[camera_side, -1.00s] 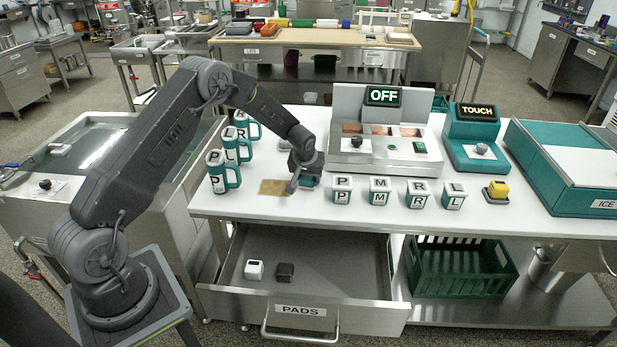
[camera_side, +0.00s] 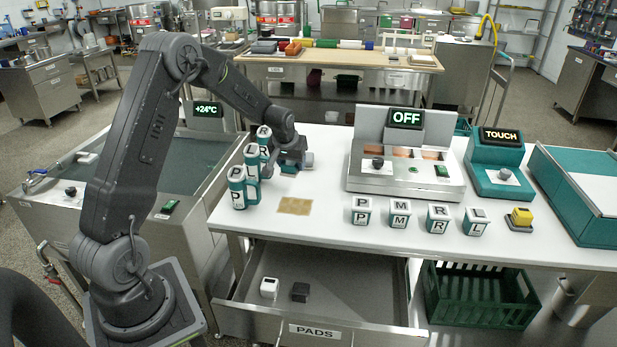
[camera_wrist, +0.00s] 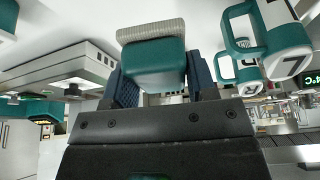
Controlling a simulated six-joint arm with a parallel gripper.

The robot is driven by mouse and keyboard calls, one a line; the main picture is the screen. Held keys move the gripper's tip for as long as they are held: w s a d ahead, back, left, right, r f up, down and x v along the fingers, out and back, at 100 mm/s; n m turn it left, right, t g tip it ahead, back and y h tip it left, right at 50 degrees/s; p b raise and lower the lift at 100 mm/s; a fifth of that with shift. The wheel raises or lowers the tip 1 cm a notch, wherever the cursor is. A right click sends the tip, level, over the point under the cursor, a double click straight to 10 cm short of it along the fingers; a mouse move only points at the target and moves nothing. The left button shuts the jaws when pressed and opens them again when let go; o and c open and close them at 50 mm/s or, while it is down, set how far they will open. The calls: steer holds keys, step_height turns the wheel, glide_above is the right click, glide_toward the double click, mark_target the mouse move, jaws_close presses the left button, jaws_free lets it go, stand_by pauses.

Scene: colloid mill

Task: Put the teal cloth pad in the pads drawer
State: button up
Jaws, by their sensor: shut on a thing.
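My gripper (camera_side: 296,160) is over the back left of the white table, close to the mugs. It is shut on a teal block-shaped pad with a grey ribbed face. In the wrist view the pad (camera_wrist: 155,66) sits between my two blue fingers; in the side view only a small grey-and-teal part shows beside the fingers. The pads drawer (camera_side: 345,300), labelled PADS, is pulled open below the table front.
Several lettered teal-and-white mugs (camera_side: 238,190) stand left of my gripper. A tan mat (camera_side: 295,206) lies in front. Several lettered blocks (camera_side: 400,214) and the OFF machine (camera_side: 405,172) are to the right. A green crate (camera_side: 480,295) stands right of the drawer.

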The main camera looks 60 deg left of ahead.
steer(key=shift+s+a+r, duration=0.3)
steer(key=shift+s, duration=0.05)
steer(key=shift+r, duration=0.4)
step_height(320, 180, up, 4)
steer(key=shift+r, duration=0.2)
steer(key=s+d+n, duration=0.1)
steer(key=s+d, duration=0.1)
steer(key=d, duration=2.6)
steer(key=shift+s+a+f, duration=0.1)
steer(key=shift+a+f, duration=0.1)
steer(key=shift+f, duration=6.5)
steer(key=shift+a+f, duration=0.15)
steer(key=shift+f, duration=6.55)
steer(key=shift+f, duration=0.2)
steer(key=shift+f, duration=0.35)
